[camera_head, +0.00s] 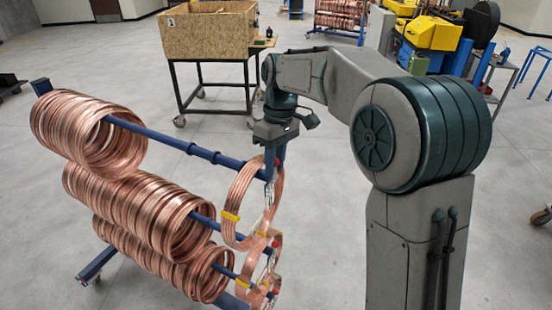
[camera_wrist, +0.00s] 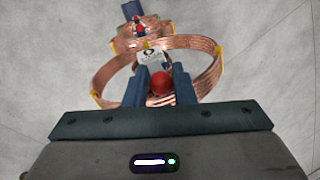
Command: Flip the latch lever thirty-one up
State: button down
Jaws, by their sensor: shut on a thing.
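A latch lever with a round red knob (camera_wrist: 161,83) sits between the two blue fingers of my gripper (camera_wrist: 160,90) in the wrist view. My gripper is shut on that knob. In the head view my gripper (camera_head: 272,168) points down at the free end of the rack's top blue bar (camera_head: 222,158), and its fingers hide the knob there. A white label (camera_wrist: 150,57) shows just beyond the knob in the wrist view; I cannot read its number.
A copper coil with yellow bands (camera_head: 238,203) hangs around the top bar's end, close below my gripper. Lower bars carry more coils and red knobs (camera_head: 276,243). Large copper coils (camera_head: 90,130) fill the rack's left. A wooden crate (camera_head: 208,32) stands behind on a table.

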jog(key=shift+s+a, duration=0.1)
jog(key=c, duration=1.5)
grip_release()
jog(key=shift+o, duration=1)
jog(key=shift+a, duration=0.15)
jog(key=shift+d+r, duration=0.1)
jog(key=shift+d, duration=0.1)
notch_tip(320, 180, up, 13)
jog(key=w, duration=0.2)
jog(key=shift+w+d+b, duration=0.25)
jog(key=shift+d+b, duration=0.1)
